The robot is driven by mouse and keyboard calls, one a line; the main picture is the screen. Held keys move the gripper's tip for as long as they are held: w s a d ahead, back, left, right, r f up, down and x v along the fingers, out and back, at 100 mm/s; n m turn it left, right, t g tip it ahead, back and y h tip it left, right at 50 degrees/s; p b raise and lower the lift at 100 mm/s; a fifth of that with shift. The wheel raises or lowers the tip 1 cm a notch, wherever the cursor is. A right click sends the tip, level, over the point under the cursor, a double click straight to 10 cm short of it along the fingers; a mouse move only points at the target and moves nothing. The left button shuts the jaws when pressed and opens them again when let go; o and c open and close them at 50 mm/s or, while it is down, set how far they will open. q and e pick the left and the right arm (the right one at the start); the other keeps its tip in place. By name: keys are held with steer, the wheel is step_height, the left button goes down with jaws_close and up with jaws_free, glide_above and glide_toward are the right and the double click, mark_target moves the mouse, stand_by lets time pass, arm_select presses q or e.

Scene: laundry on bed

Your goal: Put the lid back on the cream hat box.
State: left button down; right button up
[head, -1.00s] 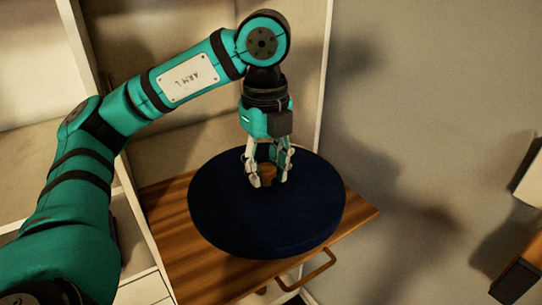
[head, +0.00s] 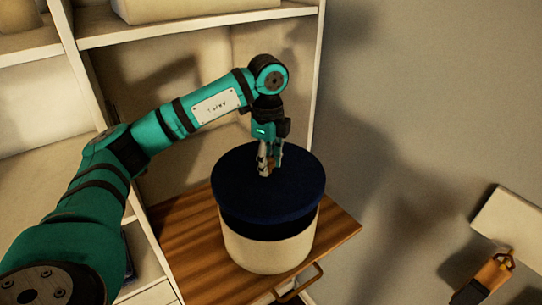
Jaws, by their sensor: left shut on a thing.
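The cream hat box (head: 270,253) stands on a wooden surface. Its round navy lid (head: 290,185) is above it, roughly level and lined up with the box. A dark band shows between the lid's side and the cream wall; I cannot tell whether the lid touches the box rim. My left gripper (head: 267,168) comes down from above and is shut on the small grip at the middle of the lid's top. The box opening is hidden by the lid. My right gripper is not in view.
The wooden surface (head: 185,243) has a bare strip left of the box and a handle (head: 303,287) at its front. White shelving (head: 140,215) rises to the left. A pale object (head: 508,217) and a brown item (head: 490,273) are at the far right.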

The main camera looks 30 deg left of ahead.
arm_select(q)
steer(key=shift+w+f+b, duration=0.1)
steer(key=shift+f+b, duration=0.65)
steer(key=shift+f, duration=0.2)
steer(key=shift+f+b, duration=1.55)
steer(key=shift+f, duration=0.75)
steer(key=shift+f, duration=0.15)
steer(key=shift+c, duration=2)
jaws_free()
steer(key=shift+r+p, duration=2.45)
steer(key=shift+r, duration=1.05)
